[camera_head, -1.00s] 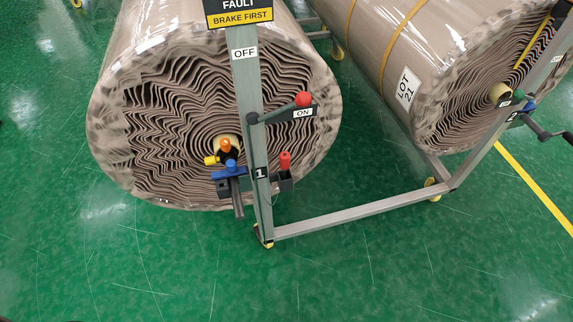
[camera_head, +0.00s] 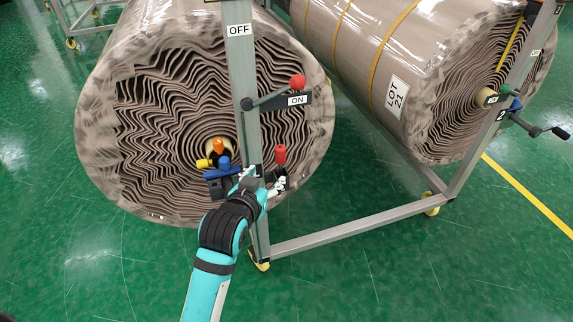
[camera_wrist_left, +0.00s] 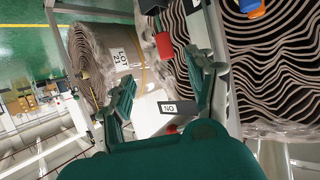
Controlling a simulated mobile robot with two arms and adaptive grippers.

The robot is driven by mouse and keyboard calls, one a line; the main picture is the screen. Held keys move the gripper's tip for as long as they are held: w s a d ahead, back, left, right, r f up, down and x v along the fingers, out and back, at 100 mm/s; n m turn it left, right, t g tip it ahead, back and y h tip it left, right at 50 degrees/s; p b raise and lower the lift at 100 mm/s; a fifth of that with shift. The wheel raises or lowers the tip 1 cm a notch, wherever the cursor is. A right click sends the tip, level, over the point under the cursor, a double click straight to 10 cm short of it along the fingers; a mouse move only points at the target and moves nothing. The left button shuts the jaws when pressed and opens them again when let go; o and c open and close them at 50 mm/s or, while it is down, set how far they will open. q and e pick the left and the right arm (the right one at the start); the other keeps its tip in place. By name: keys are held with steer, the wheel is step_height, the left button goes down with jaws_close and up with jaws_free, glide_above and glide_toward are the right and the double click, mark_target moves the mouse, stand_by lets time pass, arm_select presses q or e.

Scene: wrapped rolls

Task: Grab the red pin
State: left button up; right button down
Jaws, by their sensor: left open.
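The red pin (camera_head: 281,154) stands upright in a small dark holder (camera_head: 281,174) on the grey post marked 1. My left gripper (camera_head: 262,181) is at the post, just below and left of the pin. In the left wrist view the red pin (camera_wrist_left: 163,45) shows just past the tips of my left gripper (camera_wrist_left: 160,67), roughly between its fingers. The fingers are spread apart and nothing is between them. From the head, the gripper partly hides the holder and the lower post. My right gripper is not in view.
A brake lever with a red knob (camera_head: 297,82) is above the pin, by the ON label (camera_head: 297,100). Blue, yellow and orange fittings (camera_head: 219,147) sit left of the post (camera_head: 243,75). A second wrapped roll (camera_head: 390,60) is at the right. Green floor is clear in front.

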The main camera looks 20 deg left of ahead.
mark_target(279, 157)
arm_select(q)
steer(key=x, duration=1.1)
steer(key=shift+a, duration=0.1)
steer(key=shift+a+r+x, duration=0.1)
steer(key=shift+a+x, duration=0.1)
steer(key=shift+x, duration=1.2)
steer(key=shift+a+r+x, duration=0.1)
steer(key=shift+a+x, duration=0.1)
steer(key=shift+x, duration=1.2)
jaws_close()
